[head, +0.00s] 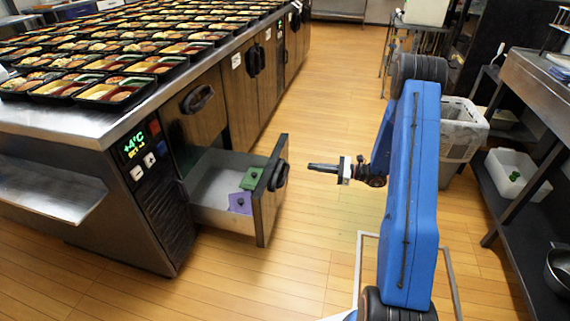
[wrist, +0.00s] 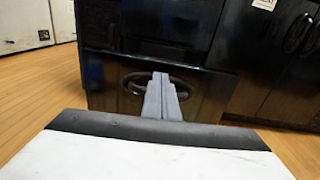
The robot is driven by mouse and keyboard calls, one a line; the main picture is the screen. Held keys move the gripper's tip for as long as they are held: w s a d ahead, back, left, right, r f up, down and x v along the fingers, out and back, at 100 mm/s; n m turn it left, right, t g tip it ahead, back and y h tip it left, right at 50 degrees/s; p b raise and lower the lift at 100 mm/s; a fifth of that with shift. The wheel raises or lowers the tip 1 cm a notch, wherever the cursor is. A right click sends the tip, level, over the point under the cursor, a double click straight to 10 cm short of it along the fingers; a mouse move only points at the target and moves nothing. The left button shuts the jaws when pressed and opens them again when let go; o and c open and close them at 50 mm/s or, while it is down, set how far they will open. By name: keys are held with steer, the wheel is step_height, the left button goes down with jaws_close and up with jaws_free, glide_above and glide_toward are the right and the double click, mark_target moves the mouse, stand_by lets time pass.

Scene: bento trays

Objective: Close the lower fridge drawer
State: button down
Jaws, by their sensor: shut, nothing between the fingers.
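The lower fridge drawer (head: 266,193) is pulled out from the dark wood-fronted counter in the head view. Its front carries a black oval handle (head: 279,176), and inside lie a green item (head: 257,178) and a purple item (head: 240,203). My gripper (head: 312,167) is shut and empty, to the right of the drawer front, pointing at it with a gap between in the head view. In the wrist view my gripper's fingers (wrist: 163,80) are together in front of the handle (wrist: 135,84); whether they touch it cannot be told there.
The counter (head: 85,113) bears many filled bento trays. An upper drawer (head: 196,115) above is shut. A grey bin (head: 462,130) and a metal shelf table (head: 540,85) with a white tub (head: 517,173) stand at right. Wooden floor (head: 290,265) is clear around the drawer.

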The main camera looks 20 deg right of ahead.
steer(key=f, duration=0.1)
glide_toward(277, 161)
steer(key=shift+m+t, duration=0.3)
steer(key=shift+m, duration=0.1)
steer(key=x, duration=0.6)
steer(key=shift+a+f, duration=0.2)
steer(key=x, duration=2.9)
steer(key=shift+f, duration=0.25)
steer(key=shift+d, duration=0.1)
